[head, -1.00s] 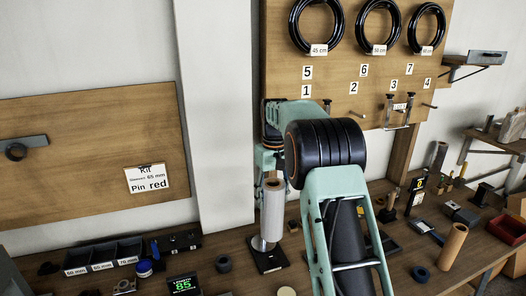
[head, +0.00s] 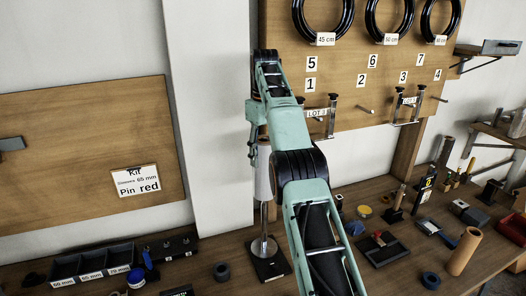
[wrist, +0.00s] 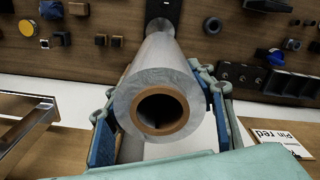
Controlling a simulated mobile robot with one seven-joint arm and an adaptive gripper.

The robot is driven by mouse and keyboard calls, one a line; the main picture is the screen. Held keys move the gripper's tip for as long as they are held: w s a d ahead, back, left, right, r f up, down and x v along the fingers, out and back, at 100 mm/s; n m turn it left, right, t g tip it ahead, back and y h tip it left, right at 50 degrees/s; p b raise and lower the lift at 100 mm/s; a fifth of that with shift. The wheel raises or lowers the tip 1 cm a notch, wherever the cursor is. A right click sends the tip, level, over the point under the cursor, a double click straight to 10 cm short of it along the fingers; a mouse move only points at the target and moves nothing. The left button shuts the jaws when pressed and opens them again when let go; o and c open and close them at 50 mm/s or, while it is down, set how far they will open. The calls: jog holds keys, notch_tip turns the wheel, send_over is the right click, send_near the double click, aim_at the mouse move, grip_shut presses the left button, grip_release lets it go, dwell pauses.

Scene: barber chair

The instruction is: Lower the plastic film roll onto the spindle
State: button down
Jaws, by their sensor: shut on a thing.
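The plastic film roll (head: 264,176) is a pale, upright cylinder in the head view. In the wrist view the roll (wrist: 150,75) shows its near end with a brown core and dark hole. My gripper (wrist: 156,105) is shut on the roll, with blue pads on both sides. In the head view the gripper is mostly hidden by my arm. The spindle (head: 264,220) is a thin metal rod below the roll, on a round foot and dark base plate (head: 270,266). A stretch of bare rod shows under the roll. Whether the rod's tip is inside the core is hidden.
A dark ring (head: 222,271) lies close by. A brown tube (head: 466,251) stands at right. A pegboard (head: 345,100) with black hoses rises behind.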

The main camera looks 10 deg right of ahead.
jog(key=shift+s+r, duration=0.1)
jog(key=shift+r, duration=0.05)
jog(key=shift+f+b, duration=0.3)
jog(key=shift+f, duration=0.1)
jog(key=b, duration=0.9)
send_over(264, 217)
jog(key=w, duration=0.1)
jog(key=shift+w+d+f, duration=0.1)
jog(key=shift+d+f, duration=0.05)
jog(key=shift+f, duration=5.5)
jog(key=shift+f+b, duration=3.75)
jog(key=shift+f, duration=3.05)
jog(key=c, duration=1)
grip_release()
jog(key=shift+o, duration=0.9)
